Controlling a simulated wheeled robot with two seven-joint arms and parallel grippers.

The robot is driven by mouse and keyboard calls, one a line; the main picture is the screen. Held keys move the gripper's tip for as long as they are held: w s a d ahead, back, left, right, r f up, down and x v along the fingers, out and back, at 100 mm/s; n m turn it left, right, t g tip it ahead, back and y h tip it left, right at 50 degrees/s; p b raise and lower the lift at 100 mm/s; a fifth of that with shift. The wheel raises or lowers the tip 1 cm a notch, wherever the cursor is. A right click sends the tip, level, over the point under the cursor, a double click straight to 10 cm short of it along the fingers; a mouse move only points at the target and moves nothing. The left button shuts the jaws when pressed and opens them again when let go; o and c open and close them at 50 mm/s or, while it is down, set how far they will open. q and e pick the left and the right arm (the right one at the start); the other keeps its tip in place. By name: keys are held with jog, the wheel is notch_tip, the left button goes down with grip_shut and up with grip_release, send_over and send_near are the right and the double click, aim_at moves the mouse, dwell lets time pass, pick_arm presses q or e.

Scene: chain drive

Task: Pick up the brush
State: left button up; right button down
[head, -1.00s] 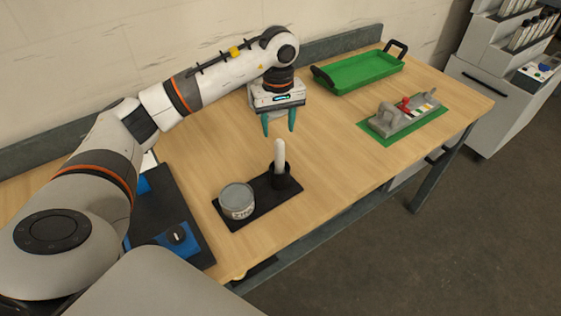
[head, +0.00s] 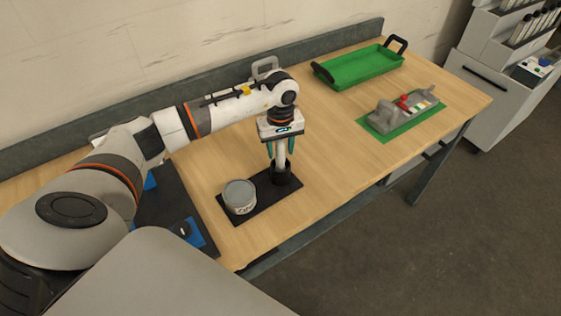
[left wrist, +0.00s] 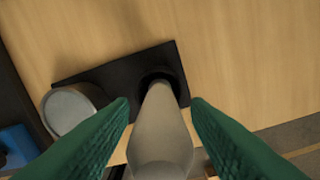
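The brush (head: 281,155) stands upright in a black cup (head: 282,177) on a black mat (head: 262,206); only its pale handle shows. My left gripper (head: 281,148) points down over it, with its green fingers on either side of the handle. In the left wrist view the brush handle (left wrist: 160,125) rises between the two open fingers (left wrist: 160,108), with a gap at each side. Its lower end is hidden in the dark cup (left wrist: 162,80). My right gripper is not in view.
A grey lidded tin (head: 240,196) stands on the mat beside the cup. A black and blue fixture (head: 175,215) lies to the left. A green tray (head: 360,67) and a grey device on a green mat (head: 402,112) are farther right. The table between is clear.

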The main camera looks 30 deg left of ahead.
pick_arm(q)
jog(key=c, duration=0.9)
jog(key=shift+o, duration=0.2)
jog(key=shift+r, duration=0.15)
